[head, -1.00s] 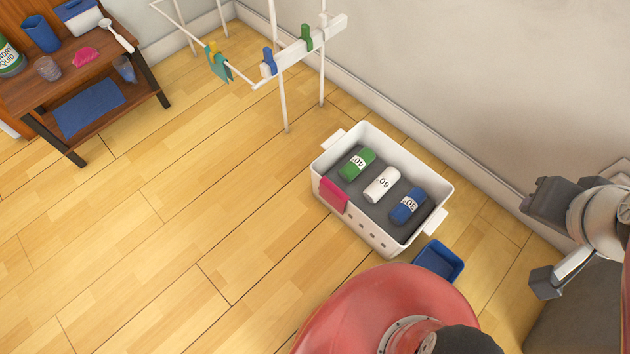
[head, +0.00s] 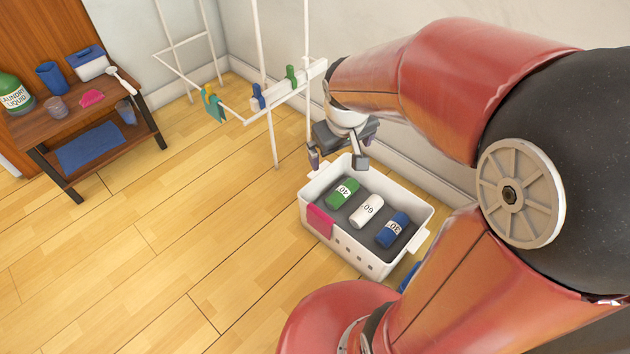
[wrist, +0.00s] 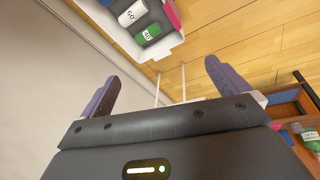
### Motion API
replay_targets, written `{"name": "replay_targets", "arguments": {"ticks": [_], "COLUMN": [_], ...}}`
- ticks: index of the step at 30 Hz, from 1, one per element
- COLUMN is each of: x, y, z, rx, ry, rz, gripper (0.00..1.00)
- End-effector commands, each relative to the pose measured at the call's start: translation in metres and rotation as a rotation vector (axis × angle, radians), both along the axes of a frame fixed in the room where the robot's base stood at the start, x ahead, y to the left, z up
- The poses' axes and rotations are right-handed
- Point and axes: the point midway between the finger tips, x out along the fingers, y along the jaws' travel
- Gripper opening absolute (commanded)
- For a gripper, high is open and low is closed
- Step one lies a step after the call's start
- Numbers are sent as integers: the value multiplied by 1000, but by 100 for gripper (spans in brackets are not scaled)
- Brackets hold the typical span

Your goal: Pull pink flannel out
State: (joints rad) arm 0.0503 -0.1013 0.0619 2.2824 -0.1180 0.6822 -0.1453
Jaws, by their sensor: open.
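The pink flannel (head: 320,220) hangs over the near left corner of the white basket (head: 352,255) in the head view. A sliver of it shows at the top edge of the wrist view (wrist: 173,14). My gripper (head: 338,163) is open and empty, above the far left end of the basket and apart from the flannel. In the wrist view its two fingers (wrist: 163,88) stand wide apart with nothing between them. How far the flannel reaches inside the basket is hidden.
In the basket lie green (head: 343,193), white (head: 366,211) and blue (head: 392,229) labelled rolls. A white drying rack (head: 270,105) with pegs stands behind and left. A wooden shelf table (head: 85,115) stands far left. A blue tray (head: 409,275) is mostly hidden by my arm. Floor left of the basket is clear.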

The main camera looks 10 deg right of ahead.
Motion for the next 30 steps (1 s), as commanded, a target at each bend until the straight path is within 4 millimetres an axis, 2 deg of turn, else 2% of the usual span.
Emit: {"name": "replay_targets", "arguments": {"ticks": [1, 3, 5, 9, 13, 18, 21, 24, 30], "x": [13, 30, 43, 68, 83, 91, 91, 91, 91], "y": [-1, -2, -2, -1, 1, 6, 8, 10, 11], "z": [-20, -45, -67, -126, -185, -252, -279, -295, -303], "rx": [-7, -16, -21, -24, -14, 7, 18, 25, 28], "ry": [34, 65, 92, 154, 206, 259, 278, 289, 292], "rz": [21, 55, 87, 160, 226, 297, 324, 340, 350], "gripper": [100, 100, 100, 100, 100, 100, 100, 100, 100]}}
